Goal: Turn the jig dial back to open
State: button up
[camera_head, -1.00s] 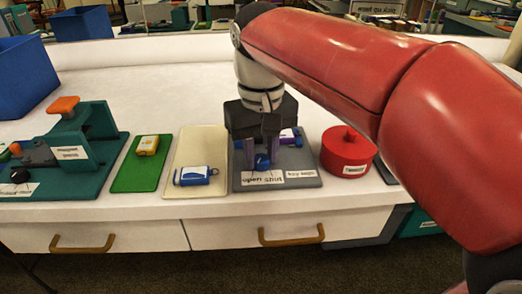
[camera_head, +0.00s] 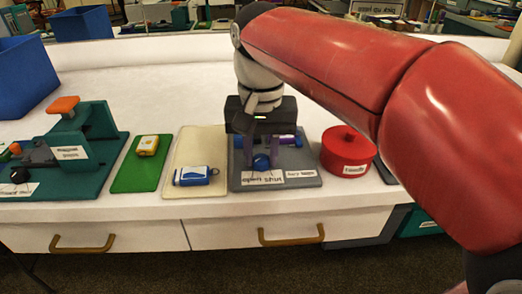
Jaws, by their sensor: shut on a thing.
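The jig is a grey plate (camera_head: 305,181) near the table's front edge, with white labels along its front. Its blue dial (camera_head: 261,162) sits just behind the front label. My gripper (camera_head: 262,156) points down over the jig and is shut on the dial, with one finger on either side. A purple bar (camera_head: 288,141) lies behind the dial, partly hidden by my gripper. The dial's pointer and its exact angle are too small to tell, and the label lettering is upside down.
A red round lidded tin (camera_head: 348,154) stands close to the right of the jig. A cream tray (camera_head: 198,151) with a blue item (camera_head: 195,176), a green mat (camera_head: 125,178) and a teal fixture (camera_head: 92,134) are to the left. The table behind is clear.

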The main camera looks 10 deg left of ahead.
aim_at(261, 158)
jog(key=o, duration=1)
jog(key=shift+c, duration=0.2)
notch_tip(261, 158, up, 8)
jog(key=shift+f, duration=0.1)
